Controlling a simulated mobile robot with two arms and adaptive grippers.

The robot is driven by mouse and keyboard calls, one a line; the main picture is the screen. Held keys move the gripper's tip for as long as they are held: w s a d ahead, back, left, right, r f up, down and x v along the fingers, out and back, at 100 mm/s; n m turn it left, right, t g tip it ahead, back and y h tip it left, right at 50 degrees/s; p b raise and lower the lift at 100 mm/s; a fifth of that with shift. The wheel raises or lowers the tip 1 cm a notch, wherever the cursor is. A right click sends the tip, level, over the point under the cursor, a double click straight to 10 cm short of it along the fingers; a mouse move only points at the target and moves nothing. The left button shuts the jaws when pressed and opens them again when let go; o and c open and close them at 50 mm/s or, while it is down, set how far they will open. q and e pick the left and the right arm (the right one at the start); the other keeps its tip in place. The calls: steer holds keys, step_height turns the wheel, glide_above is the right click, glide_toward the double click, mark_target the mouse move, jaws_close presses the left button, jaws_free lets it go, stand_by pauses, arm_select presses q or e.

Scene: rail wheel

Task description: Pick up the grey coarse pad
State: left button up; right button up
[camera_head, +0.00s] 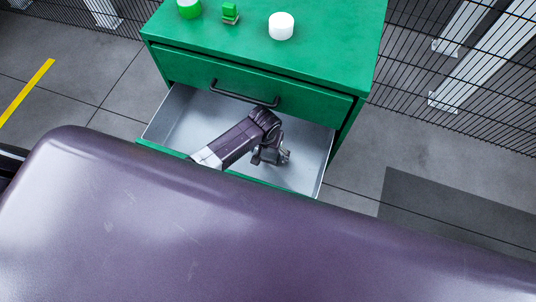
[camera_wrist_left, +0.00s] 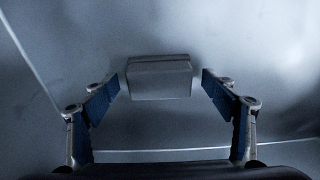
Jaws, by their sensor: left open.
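The grey coarse pad (camera_wrist_left: 159,79) is a small grey block lying on the drawer floor in the left wrist view. My left gripper (camera_wrist_left: 161,83) is open, with one blue-lined finger on each side of the pad. The fingertips are close to the pad's ends; whether they touch it I cannot tell. In the head view my left gripper (camera_head: 270,157) reaches down into the open drawer (camera_head: 306,178), and I cannot make out the pad there. My right gripper is not in view.
The green cabinet (camera_head: 330,35) has a closed upper drawer with a black handle (camera_head: 245,95) just above my left wrist. A white round item (camera_head: 281,26), a green-and-white round item (camera_head: 189,9) and a green block (camera_head: 230,13) stand on top. Mesh fencing (camera_head: 450,85) is at right.

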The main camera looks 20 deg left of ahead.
mark_target(268, 153)
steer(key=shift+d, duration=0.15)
arm_select(q)
steer(key=shift+c, duration=1.4)
steer(key=c, duration=1)
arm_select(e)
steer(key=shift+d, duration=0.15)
